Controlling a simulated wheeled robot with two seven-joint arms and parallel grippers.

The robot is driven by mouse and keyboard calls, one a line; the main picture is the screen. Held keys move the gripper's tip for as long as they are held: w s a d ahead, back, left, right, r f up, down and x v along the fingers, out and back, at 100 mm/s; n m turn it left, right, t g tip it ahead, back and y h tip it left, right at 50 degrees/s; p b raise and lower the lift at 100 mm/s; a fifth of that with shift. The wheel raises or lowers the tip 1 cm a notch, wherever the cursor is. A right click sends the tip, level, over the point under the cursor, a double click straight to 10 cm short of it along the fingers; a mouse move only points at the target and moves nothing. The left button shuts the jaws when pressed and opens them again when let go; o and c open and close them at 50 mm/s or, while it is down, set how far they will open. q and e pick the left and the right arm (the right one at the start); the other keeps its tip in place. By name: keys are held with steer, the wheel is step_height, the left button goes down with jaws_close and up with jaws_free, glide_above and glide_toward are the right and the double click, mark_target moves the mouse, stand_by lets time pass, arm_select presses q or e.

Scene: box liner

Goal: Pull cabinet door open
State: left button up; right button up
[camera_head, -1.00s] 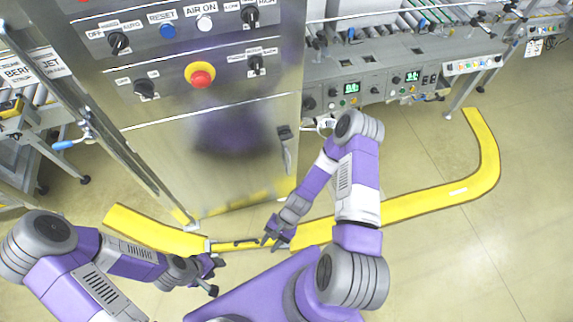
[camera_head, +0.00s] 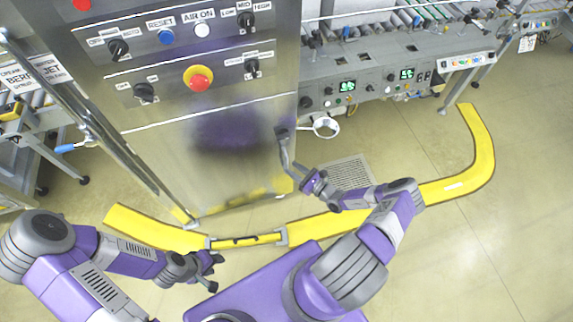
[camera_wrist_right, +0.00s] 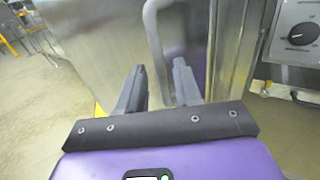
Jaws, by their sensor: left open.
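The metal cabinet door (camera_head: 215,165) appears closed. Its curved handle (camera_head: 284,152) is on the door's right side; it also shows in the right wrist view (camera_wrist_right: 153,38). My right gripper (camera_head: 298,171) is at the lower end of the handle. In the right wrist view its two fingers (camera_wrist_right: 158,82) are apart, with the handle's lower part between them in the picture; I cannot tell whether they touch it. My left gripper (camera_head: 214,272) is open and empty, low at the left, away from the door.
Above the door is a control panel with a red emergency button (camera_head: 200,82). A yellow floor guard (camera_head: 310,231) curves around the cabinet's base. A grey conveyor bench (camera_head: 385,85) stands on the right. The floor at the far right is clear.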

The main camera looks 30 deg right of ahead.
mark_target(287, 165)
steer(key=shift+x, duration=2.1)
jaws_close()
